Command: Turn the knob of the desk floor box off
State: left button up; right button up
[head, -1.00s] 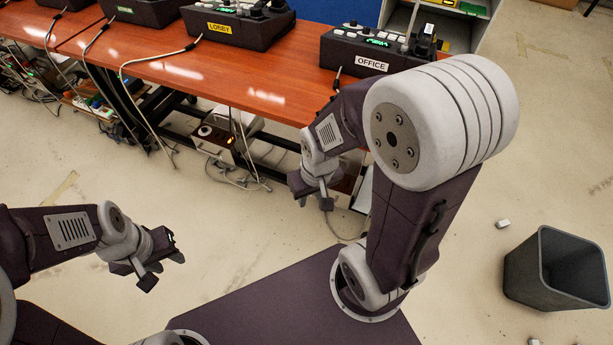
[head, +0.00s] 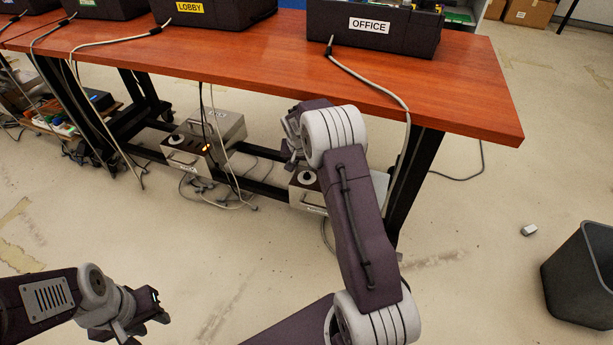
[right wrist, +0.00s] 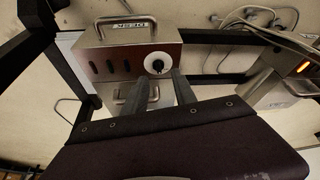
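The desk floor box (right wrist: 145,42) is a metal box under the table, with a handle and a label reading upside down as DESK in the right wrist view. Its knob (right wrist: 158,63) is black on a round white dial, beside several dark slots. In the head view the box (head: 305,198) is partly hidden by my right arm, and its white dial (head: 308,178) shows. My right gripper (right wrist: 159,92) is open and empty, its fingers pointing at the knob, one on each side in the picture; contact cannot be told. My left gripper (head: 146,325) is open and empty above the floor.
A second floor box (head: 225,130) with a lit orange light stands to the left, cables around it. A table leg (head: 415,180) and hanging cable are close to my right arm. A bin (head: 585,280) stands right.

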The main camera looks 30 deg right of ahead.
aim_at(307, 174)
jog(key=shift+m, duration=0.3)
jog(key=b+x, duration=0.2)
jog(key=x, duration=0.1)
jog(key=d+b+x, duration=0.1)
jog(key=b+x, duration=0.1)
jog(key=x, duration=0.2)
jog(key=w+b+x, duration=0.1)
jog(key=b+x, duration=0.1)
jog(key=x, duration=0.1)
jog(key=shift+d+r, duration=0.1)
jog(key=shift+d, duration=0.2)
grip_shut()
